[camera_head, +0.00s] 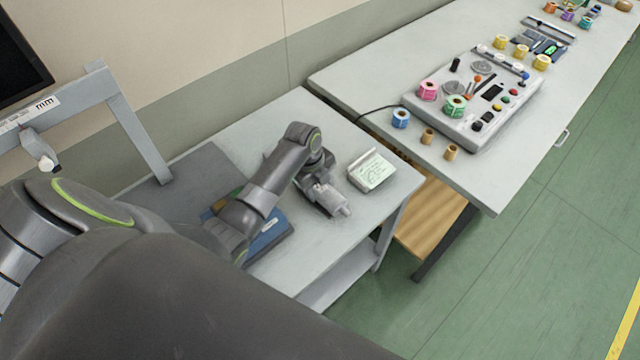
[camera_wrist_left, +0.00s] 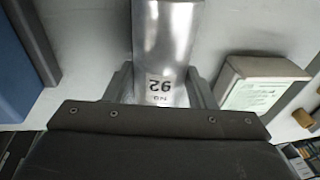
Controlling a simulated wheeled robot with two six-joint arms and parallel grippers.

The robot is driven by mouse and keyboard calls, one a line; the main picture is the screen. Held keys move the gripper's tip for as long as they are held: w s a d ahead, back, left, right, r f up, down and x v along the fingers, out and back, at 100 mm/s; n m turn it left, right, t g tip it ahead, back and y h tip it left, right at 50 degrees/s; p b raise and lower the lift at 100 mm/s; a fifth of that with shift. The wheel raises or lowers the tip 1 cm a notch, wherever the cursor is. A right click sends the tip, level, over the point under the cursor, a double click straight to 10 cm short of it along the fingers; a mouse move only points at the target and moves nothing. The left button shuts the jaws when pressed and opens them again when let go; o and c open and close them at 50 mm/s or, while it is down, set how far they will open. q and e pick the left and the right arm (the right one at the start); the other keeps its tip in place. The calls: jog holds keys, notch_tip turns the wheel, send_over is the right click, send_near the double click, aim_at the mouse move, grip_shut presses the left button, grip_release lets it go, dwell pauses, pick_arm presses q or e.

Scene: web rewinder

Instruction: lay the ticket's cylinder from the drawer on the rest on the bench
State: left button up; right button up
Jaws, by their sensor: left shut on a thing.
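My left gripper (camera_head: 322,192) is shut on a bare metal cylinder (camera_head: 343,209) above the grey bench (camera_head: 330,125). In the left wrist view the cylinder (camera_wrist_left: 165,35) is shiny, lies between the two fingers, and carries upside-down dark digits that look like 92. A ticket (camera_head: 373,172) with small green print sits on a pale slanted holder, just right of the gripper. The ticket also shows in the left wrist view (camera_wrist_left: 253,95); its print is too small to read. I cannot make out the rest or the drawer. My right gripper is out of view.
A blue tray-like thing (camera_head: 270,236) with a dark edge lies left of the gripper, partly behind my arm. A grey frame (camera_head: 140,130) stands at the bench's left. A second table (camera_head: 470,180) with a control panel (camera_head: 485,95) and coloured spools stands right, across a gap.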

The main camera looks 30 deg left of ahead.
pick_arm(q)
jog(key=shift+w+f, duration=0.1)
jog(key=shift+f, duration=0.1)
jog(key=o, duration=1.5)
notch_tip(320, 180, up, 17)
jog(key=s+a, duration=0.2)
jog(key=shift+a+p, duration=0.3)
jog(key=shift+a, duration=0.1)
